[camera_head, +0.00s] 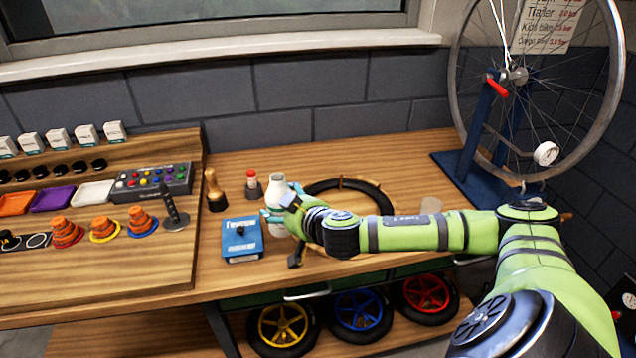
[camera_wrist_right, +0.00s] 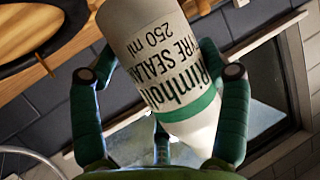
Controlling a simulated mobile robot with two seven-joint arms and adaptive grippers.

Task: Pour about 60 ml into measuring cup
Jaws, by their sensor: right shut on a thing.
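A white bottle (camera_head: 277,188) of tyre sealant, marked 250 ml, stands upright near the middle of the bench in the head view. My right gripper (camera_head: 274,215) is shut around it from the right. In the right wrist view the bottle (camera_wrist_right: 165,55) sits between the green fingers, its label and green band showing. I cannot tell whether its base touches the bench. A pale translucent cup (camera_head: 431,205), probably the measuring cup, stands on the right of the bench, its lower part hidden behind my right arm. My left gripper is not in view.
A blue box (camera_head: 241,240) stands just left of the bottle, with a small red-capped bottle (camera_head: 252,184) and a wooden-handled tool (camera_head: 214,190) behind. A black tyre (camera_head: 350,185) lies behind my arm. A wheel stand (camera_head: 478,130) is at the back right.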

